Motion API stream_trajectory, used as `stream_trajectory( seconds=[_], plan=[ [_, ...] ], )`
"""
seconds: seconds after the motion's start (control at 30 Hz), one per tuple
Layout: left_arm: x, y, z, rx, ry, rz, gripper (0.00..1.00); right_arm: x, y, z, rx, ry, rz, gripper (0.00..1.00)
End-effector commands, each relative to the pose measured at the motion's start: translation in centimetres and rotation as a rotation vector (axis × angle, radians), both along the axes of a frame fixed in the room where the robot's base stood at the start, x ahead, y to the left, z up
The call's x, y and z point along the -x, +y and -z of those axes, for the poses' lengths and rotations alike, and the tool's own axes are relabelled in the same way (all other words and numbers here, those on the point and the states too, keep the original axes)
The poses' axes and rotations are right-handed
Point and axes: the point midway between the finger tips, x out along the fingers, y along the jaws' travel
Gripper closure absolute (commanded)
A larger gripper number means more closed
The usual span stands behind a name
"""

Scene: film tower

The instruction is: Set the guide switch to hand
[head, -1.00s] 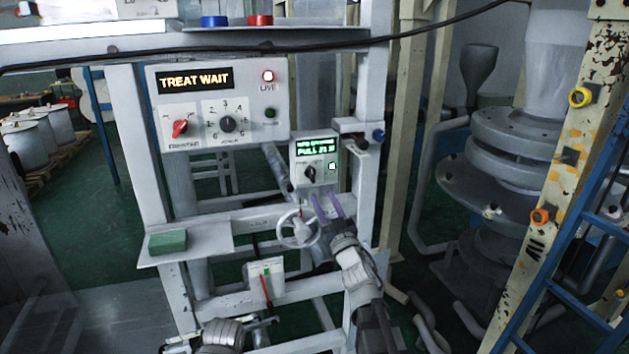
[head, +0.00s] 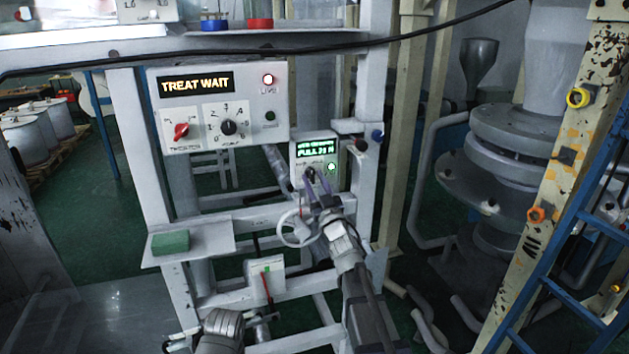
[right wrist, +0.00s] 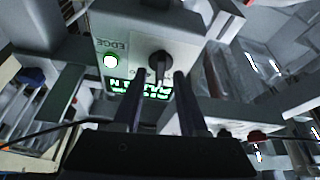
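The guide switch is a black knob (head: 309,172) on the small white box (head: 301,151) with a green-lit display. The knob also shows in the right wrist view (right wrist: 160,64), beside a partly readable upside-down label, "EDGE". My right gripper (head: 317,186) is just in front of the box, its purple fingers partly covering the knob. In the right wrist view my right gripper (right wrist: 158,80) has its fingers apart, with the knob between them in the picture. Contact cannot be told. My left arm shows at the bottom; its fingers are not clear.
A larger panel (head: 274,90) reading "TREAT WAIT" has a red knob (head: 181,130) and a black dial (head: 229,127). A handwheel (head: 294,228) is just below my right gripper. A red lever (head: 266,286) stands lower. A green block (head: 170,241) lies on a shelf.

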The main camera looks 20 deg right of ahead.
Motion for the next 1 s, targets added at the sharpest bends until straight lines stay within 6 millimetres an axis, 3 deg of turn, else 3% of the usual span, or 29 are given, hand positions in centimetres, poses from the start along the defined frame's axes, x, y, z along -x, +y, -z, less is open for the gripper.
stream_trajectory(
  seconds=[0.07, 0.33, 1.0],
  plan=[
    [0.00, 0.00, 0.00, 0.000, 0.000, 0.000, 1.00, 0.01, -0.01, 0.00, 0.000, 0.000, 0.000, 0.69],
    [0.00, 0.00, 0.00, 0.000, 0.000, 0.000, 1.00, 0.01, -0.02, 0.00, 0.000, 0.000, 0.000, 0.99],
    [0.00, 0.00, -0.14, 0.000, 0.000, 0.000, 1.00, 0.01, -0.13, -0.05, 0.048, 0.000, 0.002, 1.00]
  ],
)
